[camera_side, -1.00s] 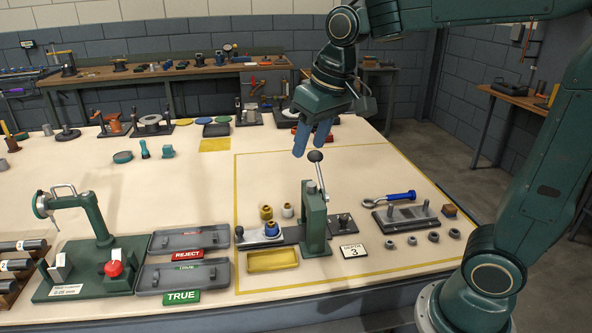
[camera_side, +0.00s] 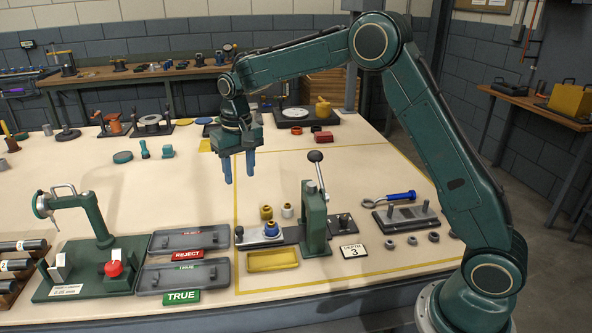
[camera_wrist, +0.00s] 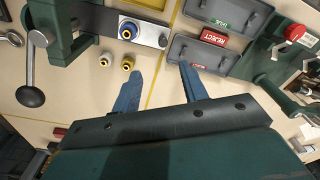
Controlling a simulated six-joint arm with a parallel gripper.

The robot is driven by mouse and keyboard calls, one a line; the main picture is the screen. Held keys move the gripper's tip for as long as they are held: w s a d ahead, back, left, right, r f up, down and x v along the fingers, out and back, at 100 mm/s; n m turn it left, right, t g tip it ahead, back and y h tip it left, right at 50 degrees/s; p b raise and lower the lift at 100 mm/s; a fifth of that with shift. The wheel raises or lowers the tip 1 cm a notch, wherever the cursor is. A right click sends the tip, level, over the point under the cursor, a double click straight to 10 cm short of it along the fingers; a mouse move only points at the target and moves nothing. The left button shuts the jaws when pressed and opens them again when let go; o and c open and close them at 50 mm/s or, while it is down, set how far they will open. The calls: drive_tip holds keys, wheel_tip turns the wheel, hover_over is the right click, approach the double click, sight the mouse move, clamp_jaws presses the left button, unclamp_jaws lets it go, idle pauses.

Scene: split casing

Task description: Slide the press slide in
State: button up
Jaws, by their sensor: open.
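The press slide (camera_side: 252,238) is a flat silver plate sticking out to the left of the green press (camera_side: 314,220). My gripper (camera_side: 239,179) is open and empty, pointing down, high above the table behind the slide. It also shows in the wrist view (camera_wrist: 160,70). The slide's inner end is hidden by the press.
Two brass-and-white small parts (camera_side: 266,212) stand just behind the slide. The press lever (camera_side: 317,170) rises with a black ball. A yellow tray (camera_side: 272,260) lies in front, and grey trays (camera_side: 190,240) lie to the left.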

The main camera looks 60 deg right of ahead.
hover_over(239, 228)
wheel_tip(239, 228, down, 4)
drive_tip(key=shift+f+g, duration=0.2)
drive_tip(key=shift+g, duration=0.1)
drive_tip(key=shift+f, duration=0.15)
wheel_tip(239, 228, down, 14)
drive_tip(key=shift+r, duration=0.25)
idle(0.3)
clamp_jaws()
